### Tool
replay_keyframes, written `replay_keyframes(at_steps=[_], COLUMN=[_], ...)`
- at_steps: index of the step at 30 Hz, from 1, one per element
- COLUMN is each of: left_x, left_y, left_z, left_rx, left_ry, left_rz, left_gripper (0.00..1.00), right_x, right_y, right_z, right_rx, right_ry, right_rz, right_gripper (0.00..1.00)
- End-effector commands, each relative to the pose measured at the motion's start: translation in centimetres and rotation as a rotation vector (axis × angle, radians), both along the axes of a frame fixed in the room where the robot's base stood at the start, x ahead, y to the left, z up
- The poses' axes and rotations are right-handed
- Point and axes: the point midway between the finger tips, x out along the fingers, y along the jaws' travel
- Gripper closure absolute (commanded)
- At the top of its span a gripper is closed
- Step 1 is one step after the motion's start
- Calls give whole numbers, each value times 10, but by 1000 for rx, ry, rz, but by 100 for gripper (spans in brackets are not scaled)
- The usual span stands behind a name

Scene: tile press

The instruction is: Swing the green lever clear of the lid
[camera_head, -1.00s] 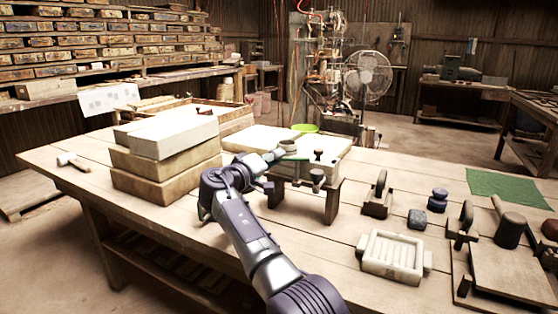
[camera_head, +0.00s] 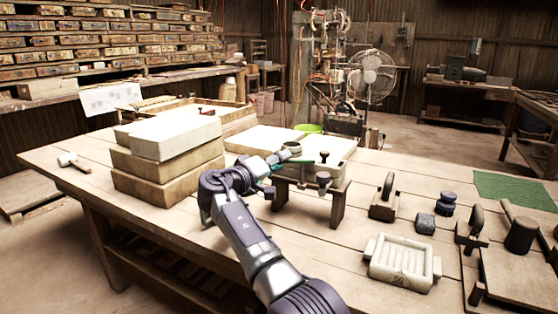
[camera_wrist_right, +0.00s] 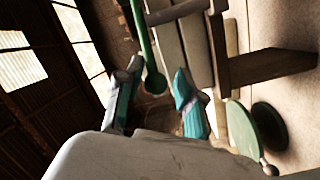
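The green lever (camera_wrist_right: 144,40) runs down from the top of the right wrist view and ends in a round knob. My right gripper (camera_wrist_right: 153,99) is open, its teal fingertips on either side of the knob, with gaps visible. In the head view my right gripper (camera_head: 272,163) is at the left front of the press, and the green lever (camera_head: 302,161) shows only as a thin strip there. The press has a pale top (camera_head: 335,150) with a dark knob (camera_head: 324,155) and rests on a wooden stand (camera_head: 338,205). I cannot tell whether the lever overlaps the lid. My left gripper is out of view.
Stacked pale blocks (camera_head: 165,167) stand left of my right arm. A slotted mould (camera_head: 402,263), a dark stone block (camera_head: 425,223) and a wooden-handled tool (camera_head: 386,197) lie to the right.

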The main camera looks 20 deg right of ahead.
Motion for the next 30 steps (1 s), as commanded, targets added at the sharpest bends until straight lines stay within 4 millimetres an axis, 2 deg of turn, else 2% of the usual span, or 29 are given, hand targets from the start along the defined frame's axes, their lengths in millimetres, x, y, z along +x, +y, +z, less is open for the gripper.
replay_keyframes(at_steps=[11,24,30], left_x=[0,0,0], left_y=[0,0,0], left_z=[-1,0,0], left_rx=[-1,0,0], left_ry=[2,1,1], left_rz=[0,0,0], left_gripper=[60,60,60], right_x=[-1,-37,-43], right_y=[1,53,61], right_z=[3,1,1], right_rx=[-5,-4,-3], right_ry=[-4,-1,-1], right_rz=[1,0,-1], right_gripper=[51,51,51])
